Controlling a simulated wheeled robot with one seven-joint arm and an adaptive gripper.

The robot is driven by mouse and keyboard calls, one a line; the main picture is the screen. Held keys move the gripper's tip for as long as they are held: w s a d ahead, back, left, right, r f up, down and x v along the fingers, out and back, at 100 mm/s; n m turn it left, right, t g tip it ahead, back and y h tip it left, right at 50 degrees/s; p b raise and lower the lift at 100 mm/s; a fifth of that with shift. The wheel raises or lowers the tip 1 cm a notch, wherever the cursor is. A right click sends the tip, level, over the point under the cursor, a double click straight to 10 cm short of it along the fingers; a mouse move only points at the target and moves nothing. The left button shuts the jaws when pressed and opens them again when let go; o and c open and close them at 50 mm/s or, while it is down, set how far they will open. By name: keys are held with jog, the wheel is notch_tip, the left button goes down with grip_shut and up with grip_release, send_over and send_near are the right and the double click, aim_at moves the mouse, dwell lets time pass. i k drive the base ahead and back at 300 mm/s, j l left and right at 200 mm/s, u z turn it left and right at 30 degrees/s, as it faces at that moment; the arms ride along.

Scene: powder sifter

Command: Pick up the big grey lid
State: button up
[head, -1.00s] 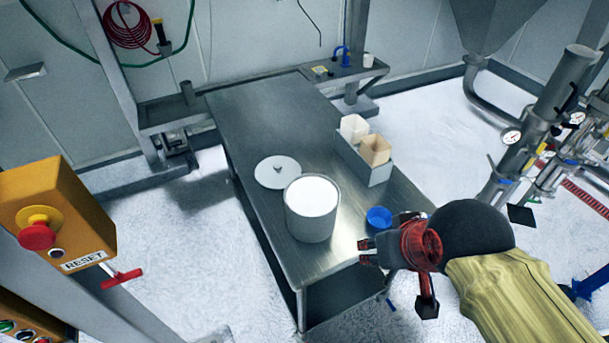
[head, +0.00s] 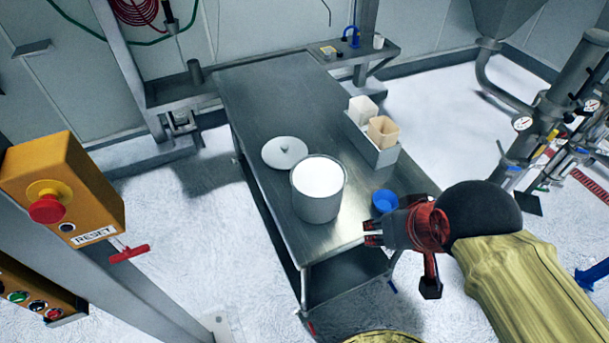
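The big grey lid (head: 284,151) lies flat on the steel table, a round disc with a small knob in its middle. It is just behind and left of the big grey pot (head: 317,200), which stands open and is filled with white stuff. My gripper (head: 370,233) is over the table's front right part, to the right of the pot and apart from both pot and lid. Its fingers point left with a small gap between the tips, and I see nothing held there.
The steel table (head: 265,100) is clear behind the lid. A blue cup (head: 384,200) stands beside my gripper. A grey tray (head: 372,151) with a white and a tan container is at the right edge. A yellow control box (head: 60,190) stands at the left.

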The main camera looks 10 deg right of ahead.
aim_at(280, 154)
jog(key=i+l, duration=0.35)
jog(key=i+l+u, duration=0.1)
jog(key=i+l, duration=0.3)
jog(key=l, duration=0.2)
